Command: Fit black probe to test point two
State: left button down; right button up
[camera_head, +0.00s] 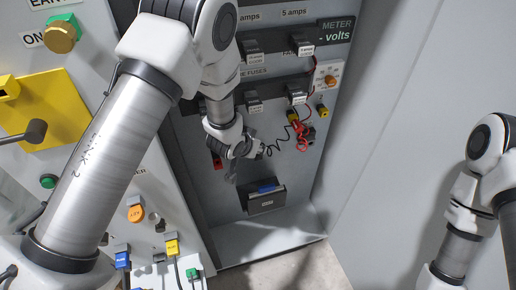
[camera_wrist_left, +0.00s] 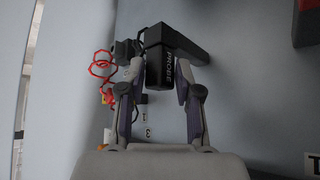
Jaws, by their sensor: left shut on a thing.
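My left gripper (camera_head: 248,150) is in front of the grey panel inside the cabinet. In the left wrist view its two fingers (camera_wrist_left: 156,88) are closed around the black probe (camera_wrist_left: 165,62), which carries the word PROBE. The probe's long dark part points up and right in that view. A black coiled lead (camera_head: 279,145) runs from near the gripper to the right. Small number labels (camera_wrist_left: 147,130), seemingly 1 and 3, show between the fingers. I cannot make out test point two, nor whether the probe tip touches anything. My right gripper is out of view; only its arm shows.
A red coiled lead (camera_head: 302,140) hangs right of the gripper. Fuse holders (camera_head: 252,57) line the panel above. A dark pocket (camera_head: 263,196) sits below. The grey cabinet wall (camera_head: 375,130) stands at right. Connectors and knobs fill the left panel.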

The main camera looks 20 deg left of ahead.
pick_arm(q)
jog(key=shift+r, duration=0.1)
jog(key=shift+r+p, duration=1.45)
jog(key=shift+r, duration=0.1)
jog(key=s+d+p, duration=0.2)
jog(key=s+d, duration=0.2)
jog(key=s, duration=0.2)
jog(key=shift+s+d+p, duration=0.25)
jog(key=shift+s+p, duration=0.05)
jog(key=shift+s, duration=0.05)
dwell(1.3)
